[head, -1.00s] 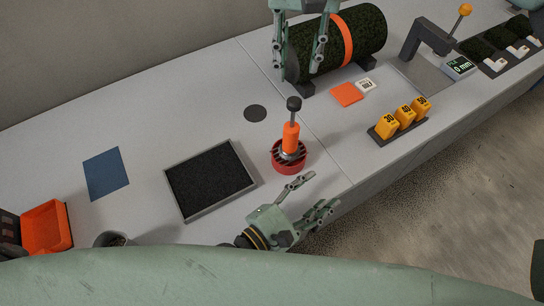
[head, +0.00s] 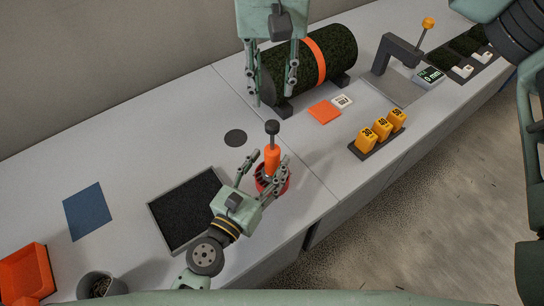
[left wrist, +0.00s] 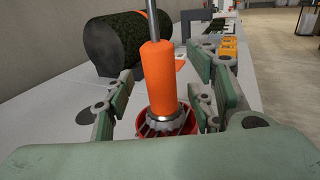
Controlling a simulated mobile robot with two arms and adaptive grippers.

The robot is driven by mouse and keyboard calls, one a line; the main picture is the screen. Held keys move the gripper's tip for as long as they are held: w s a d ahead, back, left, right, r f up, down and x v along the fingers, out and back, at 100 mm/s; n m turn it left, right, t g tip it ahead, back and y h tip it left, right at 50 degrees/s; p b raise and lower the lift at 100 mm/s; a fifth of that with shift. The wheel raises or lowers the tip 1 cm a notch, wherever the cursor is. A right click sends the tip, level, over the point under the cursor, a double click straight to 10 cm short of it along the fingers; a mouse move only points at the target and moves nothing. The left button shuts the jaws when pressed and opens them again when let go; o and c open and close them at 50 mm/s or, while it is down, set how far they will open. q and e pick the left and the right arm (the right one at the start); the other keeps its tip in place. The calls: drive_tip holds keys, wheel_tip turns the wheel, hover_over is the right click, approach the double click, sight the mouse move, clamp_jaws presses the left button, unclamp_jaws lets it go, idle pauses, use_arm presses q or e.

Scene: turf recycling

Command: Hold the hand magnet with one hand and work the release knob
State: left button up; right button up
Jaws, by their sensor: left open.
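The hand magnet (head: 272,160) stands upright on the bench, with an orange grip, a thin shaft and a black release knob (head: 272,127) on top. Its base is in a red dish (head: 286,184). My left gripper (head: 266,172) is open with its fingers on either side of the orange grip. In the left wrist view the orange grip (left wrist: 158,78) stands between the spread fingers, with gaps visible on both sides; the knob is out of that view. My right gripper (head: 273,88) is open and empty, above and behind the knob, in front of the turf roll.
A dark turf roll (head: 335,55) with an orange band lies behind. A black tray (head: 180,205) is left of my left arm. Yellow weights (head: 382,129) stand at right, a grey cup (head: 100,286) and orange bin (head: 27,274) at lower left.

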use_arm(q)
drive_tip(key=shift+x, duration=1.4)
clamp_jaws()
drive_tip(key=shift+f, duration=0.2)
idle(0.6)
